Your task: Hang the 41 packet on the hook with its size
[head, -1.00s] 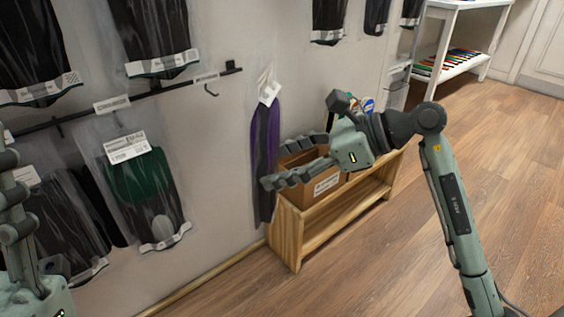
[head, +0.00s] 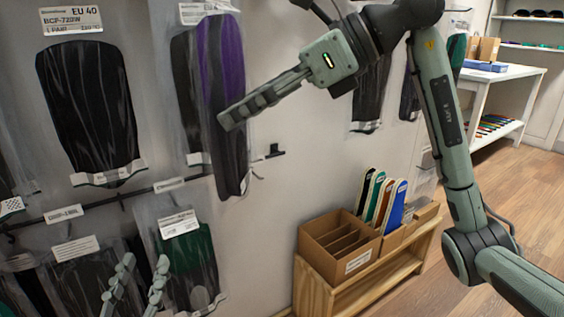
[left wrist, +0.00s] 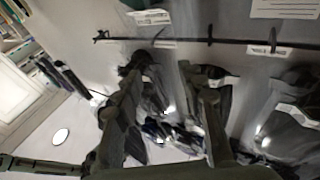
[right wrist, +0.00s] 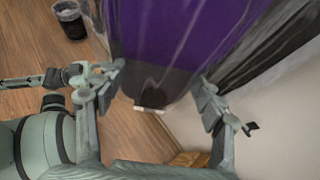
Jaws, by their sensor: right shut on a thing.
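A long purple and black packet (head: 222,75) in a clear bag hangs upright in front of the wall, its label (head: 205,12) at the top too small to read for size. My right gripper (head: 228,120) is shut on the packet at its side; the purple packet (right wrist: 185,40) also fills the space between the fingers in the right wrist view. A small bare hook (head: 257,174) shows on the rail end to the right of the packet's lower part. A tag (head: 170,184) on the rail is unreadable. My left gripper (head: 138,285) is open, low before the lower packets.
An EU 40 packet (head: 88,105) hangs at upper left. A green-black packet (head: 190,265) hangs below the rail (head: 110,198). A cardboard box (head: 335,250) and upright coloured insoles stand on a low wooden shelf (head: 310,285). A white table (head: 510,75) stands far right.

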